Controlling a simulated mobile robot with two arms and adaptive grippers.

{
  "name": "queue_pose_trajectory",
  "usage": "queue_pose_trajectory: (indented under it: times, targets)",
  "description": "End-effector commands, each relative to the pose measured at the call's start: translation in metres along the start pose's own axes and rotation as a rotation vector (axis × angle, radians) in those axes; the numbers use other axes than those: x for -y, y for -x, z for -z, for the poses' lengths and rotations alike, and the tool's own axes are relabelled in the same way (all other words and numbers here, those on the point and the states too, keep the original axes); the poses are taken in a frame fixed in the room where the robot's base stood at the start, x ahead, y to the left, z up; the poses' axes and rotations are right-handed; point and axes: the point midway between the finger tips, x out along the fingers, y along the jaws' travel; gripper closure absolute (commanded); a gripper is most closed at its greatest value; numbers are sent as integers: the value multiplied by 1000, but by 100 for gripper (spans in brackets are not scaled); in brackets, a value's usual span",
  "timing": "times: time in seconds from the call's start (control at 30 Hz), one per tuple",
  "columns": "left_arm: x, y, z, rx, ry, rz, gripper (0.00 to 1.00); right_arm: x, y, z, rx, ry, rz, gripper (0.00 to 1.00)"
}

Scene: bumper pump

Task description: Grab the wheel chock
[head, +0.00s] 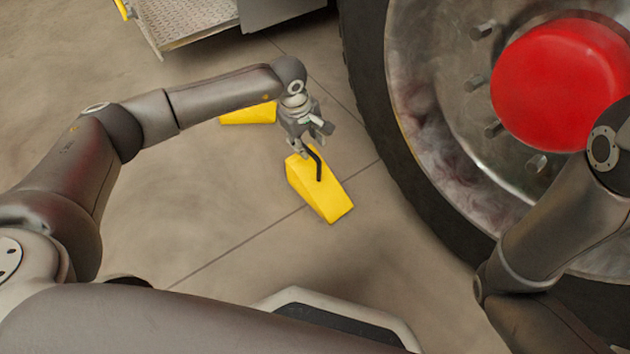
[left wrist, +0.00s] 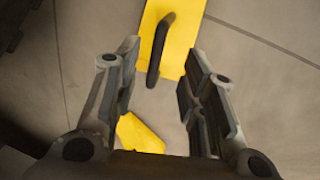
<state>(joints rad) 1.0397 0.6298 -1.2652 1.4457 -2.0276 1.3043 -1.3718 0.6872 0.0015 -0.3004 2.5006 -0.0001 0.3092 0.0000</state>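A yellow wheel chock (head: 328,198) with a black bent handle (head: 316,166) lies on the floor beside the big tyre. My left gripper (head: 311,142) is just above the chock's handle end. In the left wrist view the gripper (left wrist: 163,60) is open, and the handle (left wrist: 155,58) shows in the gap between its fingers. The chock's body (left wrist: 183,48) lies beyond the fingertips. I see no grip on the handle. A second yellow chock (head: 248,116) lies farther back, partly hidden by my left arm; a yellow piece (left wrist: 138,134) also shows low between the fingers. My right gripper is out of view.
A large wheel with a black tyre (head: 362,78) and red hub (head: 560,80) stands at the right, close to the chock. A metal step (head: 190,22) is at the top left. The floor left of the chock is clear.

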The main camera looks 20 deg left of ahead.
Motion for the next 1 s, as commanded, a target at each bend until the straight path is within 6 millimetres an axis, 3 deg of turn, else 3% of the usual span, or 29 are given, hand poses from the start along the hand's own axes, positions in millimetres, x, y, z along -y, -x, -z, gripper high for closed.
queue_pose_trajectory:
  times: [0.03, 0.1, 0.37, 0.73, 1.0]
  targets:
    - [1, -12, -1, 1, 0, 0, 62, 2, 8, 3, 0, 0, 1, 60]
    - [0, -18, -1, 1, 0, -1, 62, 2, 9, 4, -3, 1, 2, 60]
    - [0, -28, -1, 2, 0, -2, 62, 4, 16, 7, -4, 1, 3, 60]
    - [-2, -69, -3, 3, 1, -1, 62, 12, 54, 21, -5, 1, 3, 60]
    - [-3, -72, -2, 2, 1, -2, 62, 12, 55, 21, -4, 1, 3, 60]
